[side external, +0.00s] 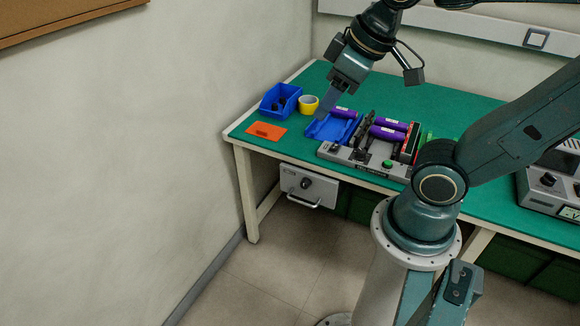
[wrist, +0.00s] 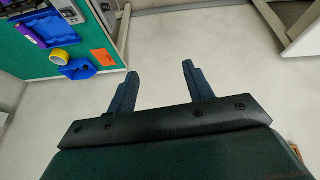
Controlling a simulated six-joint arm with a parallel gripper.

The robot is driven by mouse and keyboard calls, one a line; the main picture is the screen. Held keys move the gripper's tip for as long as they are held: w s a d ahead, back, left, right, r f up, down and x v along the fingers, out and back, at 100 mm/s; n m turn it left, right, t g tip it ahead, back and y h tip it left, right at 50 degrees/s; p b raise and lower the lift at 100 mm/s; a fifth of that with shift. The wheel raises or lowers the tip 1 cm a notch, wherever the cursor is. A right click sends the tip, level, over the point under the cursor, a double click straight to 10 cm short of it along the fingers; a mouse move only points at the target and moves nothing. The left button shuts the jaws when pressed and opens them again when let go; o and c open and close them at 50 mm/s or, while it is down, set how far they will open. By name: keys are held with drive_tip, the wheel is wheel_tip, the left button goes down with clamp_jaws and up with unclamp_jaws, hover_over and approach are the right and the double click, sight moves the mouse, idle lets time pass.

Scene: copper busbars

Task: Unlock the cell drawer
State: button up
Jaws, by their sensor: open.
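The cell drawer (side external: 309,187) is a light grey box front hung under the table's front edge in the side view. It looks shut. A dark round knob (side external: 305,183) sits on its face, with a bar handle (side external: 303,203) below. Whether the knob is at locked or unlocked is too small to tell. My gripper (side external: 325,107) is above the table's left part, up and behind the drawer, apart from it. In the wrist view my gripper (wrist: 159,72) is open and empty, its two fingers over bare floor.
The green table (side external: 421,98) carries a blue bin (side external: 271,104), a yellow tape roll (side external: 308,104), an orange card (side external: 266,131), a blue tray (side external: 325,130) and a grey fixture (side external: 340,153) with purple cells (side external: 390,125). A table leg (side external: 245,195) stands left of the drawer. Floor before it is clear.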

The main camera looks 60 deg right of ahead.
drive_tip(key=w+d+f+n+g+h, duration=0.1)
drive_tip(key=w+d+f+n+g, duration=0.1)
drive_tip(key=w+d+f+n, duration=0.45)
drive_tip(key=w+d+f+n+g+h, duration=0.1)
drive_tip(key=w+d+f+n+g, duration=0.15)
drive_tip(key=w+f, duration=0.5)
drive_tip(key=n+g+h, duration=0.2)
drive_tip(key=n+g, duration=0.1)
drive_tip(key=n, duration=0.5)
approach(303, 182)
drive_tip(key=v, duration=0.4)
drive_tip(key=shift+s+a, duration=0.15)
drive_tip(key=shift+a, duration=0.05)
drive_tip(key=shift+f, duration=0.2)
drive_tip(key=shift+x, duration=6.75)
drive_tip(key=shift+d, duration=0.15)
drive_tip(key=c, duration=1)
